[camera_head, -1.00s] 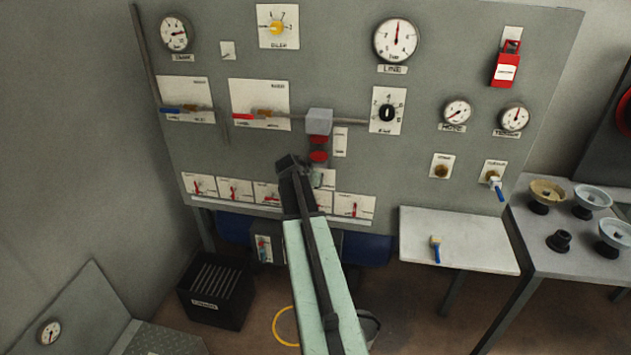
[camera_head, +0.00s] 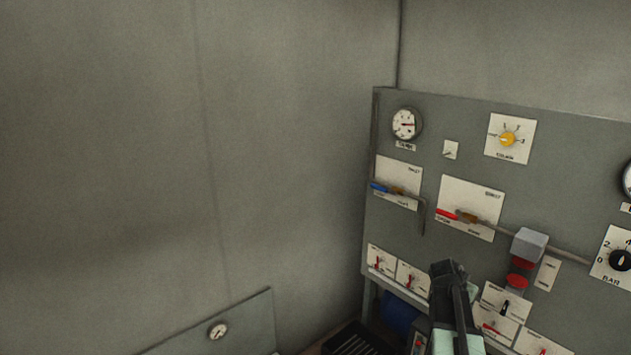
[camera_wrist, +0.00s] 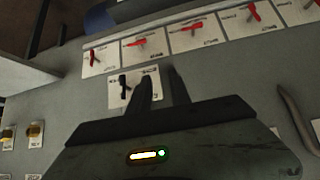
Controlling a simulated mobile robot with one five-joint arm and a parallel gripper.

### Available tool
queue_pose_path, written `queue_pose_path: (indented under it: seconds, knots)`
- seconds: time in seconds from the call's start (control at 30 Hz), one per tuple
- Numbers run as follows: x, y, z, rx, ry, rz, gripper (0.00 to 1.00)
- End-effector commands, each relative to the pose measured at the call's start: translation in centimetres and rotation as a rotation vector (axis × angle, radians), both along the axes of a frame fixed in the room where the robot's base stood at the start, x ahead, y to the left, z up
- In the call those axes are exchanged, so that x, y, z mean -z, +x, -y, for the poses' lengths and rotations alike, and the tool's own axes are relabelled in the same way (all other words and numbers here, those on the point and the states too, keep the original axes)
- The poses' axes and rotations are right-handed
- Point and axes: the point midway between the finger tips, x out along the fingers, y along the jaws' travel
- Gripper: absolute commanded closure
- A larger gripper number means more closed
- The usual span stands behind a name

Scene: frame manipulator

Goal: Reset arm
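My gripper (camera_head: 447,268) shows dark at the lower right of the head view, at the end of my pale green arm, in front of the lower part of the grey panel (camera_head: 480,145). In the wrist view my gripper (camera_wrist: 162,88) has two dark fingers with a narrow gap between them and nothing held. A white plate with a black switch (camera_wrist: 124,86) is beside the left finger. Whether a finger touches the panel I cannot tell.
Red-lever plates (camera_head: 379,263) line the panel's lower edge. A grey box (camera_head: 528,244) with red parts below it juts from the panel. A black crate (camera_head: 354,339) stands on the floor. A small gauge (camera_head: 217,330) is at lower left. The grey wall (camera_head: 120,150) is bare.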

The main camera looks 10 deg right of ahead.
Motion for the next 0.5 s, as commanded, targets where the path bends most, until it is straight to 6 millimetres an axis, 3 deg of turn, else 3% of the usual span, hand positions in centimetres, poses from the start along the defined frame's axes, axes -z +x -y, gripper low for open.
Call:
queue_pose_path:
  seconds: [0.03,0.1,0.23,0.33,0.4,0.5]
  knots:
    - [0.1,1.8,-4.5,-0.061,0.012,0.004,0.76]
    - [0.8,3.3,-10.7,-0.133,0.053,-0.007,0.76]
    - [2.7,3.1,-22.0,-0.295,0.143,-0.105,0.76]
    - [4.3,0.7,-30.3,-0.45,0.218,-0.233,0.76]
    - [5.4,-2.0,-35.3,-0.574,0.273,-0.339,0.76]
    - [6.5,-6.5,-39.9,-0.749,0.357,-0.496,0.76]
